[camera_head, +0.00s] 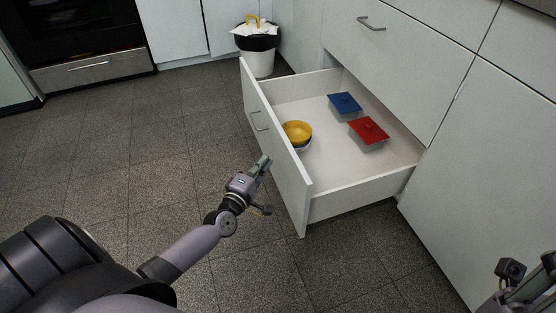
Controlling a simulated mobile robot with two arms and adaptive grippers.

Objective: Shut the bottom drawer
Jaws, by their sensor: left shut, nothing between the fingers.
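The bottom drawer (274,139) is pulled far out of the white cabinet, its front panel facing left with a metal handle (258,122). Inside lie a yellow bowl (297,130) stacked on a pale one, a blue-lidded container (344,104) and a red-lidded container (368,131). My left gripper (262,165) is shut and empty, just outside the front panel, below the handle in the picture. Whether it touches the panel I cannot tell. Part of my right arm shows at the lower right corner; I cannot make out its fingertips.
A closed drawer (400,50) sits above the open one. A white bin (259,60) with a black liner stands beyond the drawer's far end. An oven (75,40) is at the back left. The dark tiled floor (150,150) left of the drawer is clear.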

